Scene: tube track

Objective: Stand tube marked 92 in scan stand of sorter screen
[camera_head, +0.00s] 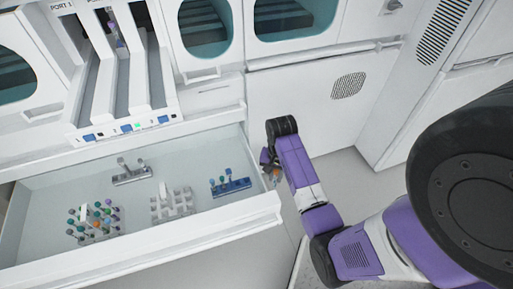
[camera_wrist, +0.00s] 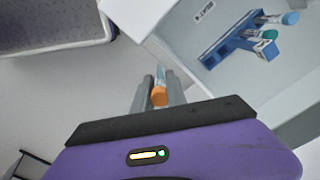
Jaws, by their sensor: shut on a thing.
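My gripper (camera_wrist: 158,95) is shut on an orange-capped tube (camera_wrist: 159,96), its pale body pointing away from the wrist. In the head view my gripper (camera_head: 268,164) hangs just outside the right end of the open drawer, with a bit of the orange cap (camera_head: 276,173) showing. The tube is clear of any rack. The number on it is too small to read, so I cannot tell whether it is 92. I cannot make out a sorter screen or its scan stand in either view.
The open drawer (camera_head: 262,206) holds a crowded tube rack (camera_head: 97,236), an emptier pale rack (camera_head: 172,212), a grey holder (camera_head: 132,177) and a blue rack (camera_head: 231,187) with several tubes. The machine's lanes (camera_head: 124,90) rise behind. Floor (camera_head: 345,185) right of the drawer is clear.

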